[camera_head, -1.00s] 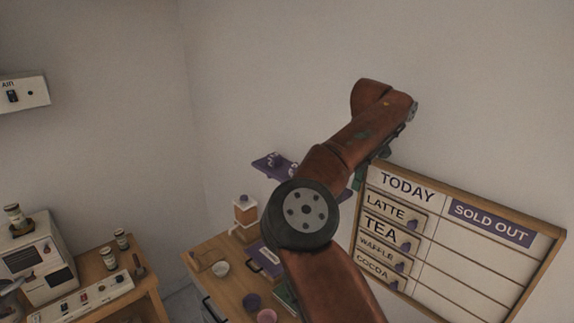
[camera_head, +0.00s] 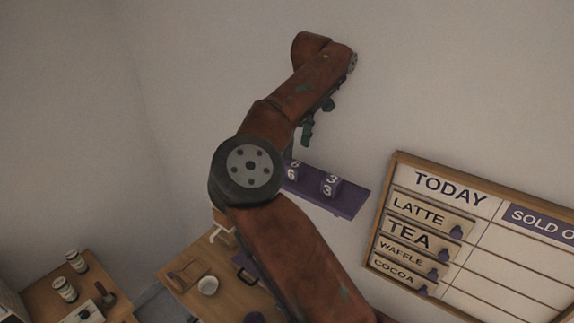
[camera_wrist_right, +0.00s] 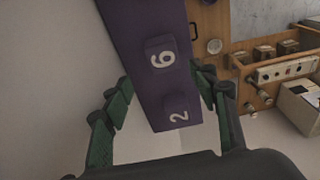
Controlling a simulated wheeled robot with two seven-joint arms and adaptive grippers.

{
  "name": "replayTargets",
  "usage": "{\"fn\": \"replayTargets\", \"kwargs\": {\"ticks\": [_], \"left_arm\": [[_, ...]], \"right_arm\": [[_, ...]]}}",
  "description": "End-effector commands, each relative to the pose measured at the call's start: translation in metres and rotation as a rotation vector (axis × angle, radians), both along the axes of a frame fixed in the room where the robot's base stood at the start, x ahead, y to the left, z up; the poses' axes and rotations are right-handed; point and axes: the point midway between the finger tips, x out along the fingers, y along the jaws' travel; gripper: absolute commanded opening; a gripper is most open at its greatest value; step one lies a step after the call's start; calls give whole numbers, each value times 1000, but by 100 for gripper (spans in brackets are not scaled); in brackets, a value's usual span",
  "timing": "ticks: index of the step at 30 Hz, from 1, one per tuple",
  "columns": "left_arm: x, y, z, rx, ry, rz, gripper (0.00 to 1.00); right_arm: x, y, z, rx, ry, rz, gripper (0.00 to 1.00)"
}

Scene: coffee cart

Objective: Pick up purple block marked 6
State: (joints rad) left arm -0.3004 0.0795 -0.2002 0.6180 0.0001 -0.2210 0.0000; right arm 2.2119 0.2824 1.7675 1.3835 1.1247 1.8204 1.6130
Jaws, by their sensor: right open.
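The purple block marked 6 (camera_head: 291,171) stands on a purple wall shelf (camera_head: 345,204), partly behind my right arm in the head view. In the right wrist view the block marked 6 (camera_wrist_right: 161,53) shows its white number, on the shelf (camera_wrist_right: 128,25). My right gripper (camera_head: 308,120) is open and empty, above the shelf in the head view. In the wrist view its green fingers (camera_wrist_right: 163,82) are spread on either side of the shelf's end, with the block beyond them. My left gripper is out of view.
A purple block marked 3 (camera_head: 330,185) stands on the shelf in the head view. A purple block marked 2 (camera_wrist_right: 177,110) is nearer in the wrist view. The menu board (camera_head: 440,240) hangs to the right. A wooden counter (camera_head: 190,285) is below.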

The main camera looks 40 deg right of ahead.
Motion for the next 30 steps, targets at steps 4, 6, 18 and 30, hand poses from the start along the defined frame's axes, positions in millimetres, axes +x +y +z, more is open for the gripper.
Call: {"fn": "replayTargets", "kwargs": {"ticks": [4,6,18,30], "left_arm": [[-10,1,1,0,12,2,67],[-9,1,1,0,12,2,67],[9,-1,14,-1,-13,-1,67],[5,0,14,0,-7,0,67]], "right_arm": [[1,1,-15,2,2,-1,54],[0,1,-22,2,2,-2,54],[0,8,-71,1,0,2,54],[0,7,-76,0,0,2,46]]}}
